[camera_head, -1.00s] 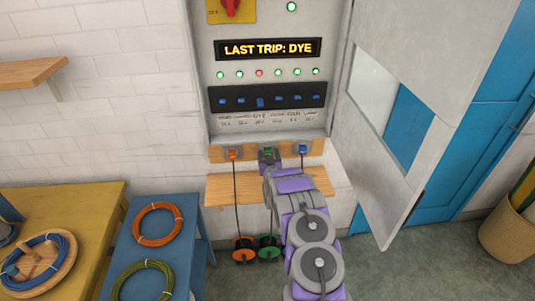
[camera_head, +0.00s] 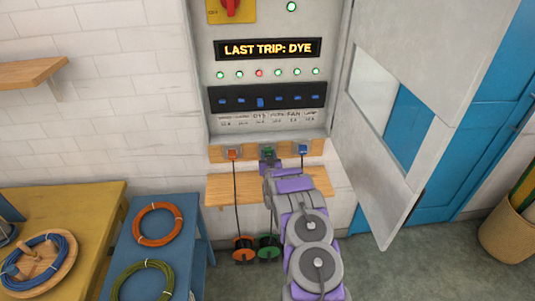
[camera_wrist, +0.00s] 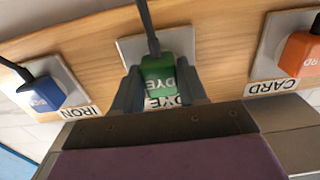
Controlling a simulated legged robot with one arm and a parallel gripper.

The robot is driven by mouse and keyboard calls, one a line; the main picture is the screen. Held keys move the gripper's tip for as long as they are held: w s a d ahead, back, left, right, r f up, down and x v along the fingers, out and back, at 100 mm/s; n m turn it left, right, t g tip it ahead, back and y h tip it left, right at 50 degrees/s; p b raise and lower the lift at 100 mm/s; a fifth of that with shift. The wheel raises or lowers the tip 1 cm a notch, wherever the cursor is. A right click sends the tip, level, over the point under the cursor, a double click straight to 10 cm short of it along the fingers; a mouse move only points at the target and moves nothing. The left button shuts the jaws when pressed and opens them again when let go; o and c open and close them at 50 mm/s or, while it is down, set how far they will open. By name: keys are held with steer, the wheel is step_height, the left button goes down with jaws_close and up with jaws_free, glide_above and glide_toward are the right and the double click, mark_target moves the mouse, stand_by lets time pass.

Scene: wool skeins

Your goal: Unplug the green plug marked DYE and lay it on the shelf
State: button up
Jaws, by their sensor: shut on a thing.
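The green plug marked DYE (camera_wrist: 168,72) sits at its socket plate on the wooden board, between the jaws of my gripper (camera_wrist: 160,90) in the wrist view. The jaws are shut on it from both sides. In the head view the green plug (camera_head: 267,152) shows at the middle socket, with my gripper (camera_head: 270,164) against it. A dark cord runs from the plug. The wooden shelf (camera_head: 232,190) is just below the sockets, partly hidden by my arm; its visible top is bare.
An orange plug marked CARD (camera_wrist: 303,52) and a blue plug marked IRON (camera_wrist: 42,94) sit either side. An open cabinet door (camera_head: 385,150) stands at the right. A blue table (camera_head: 185,235) with coils is left.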

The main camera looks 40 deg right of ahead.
jaws_close()
steer(key=shift+s+a, duration=0.1)
steer(key=shift+p+v, duration=1)
steer(key=shift+v, duration=1.9)
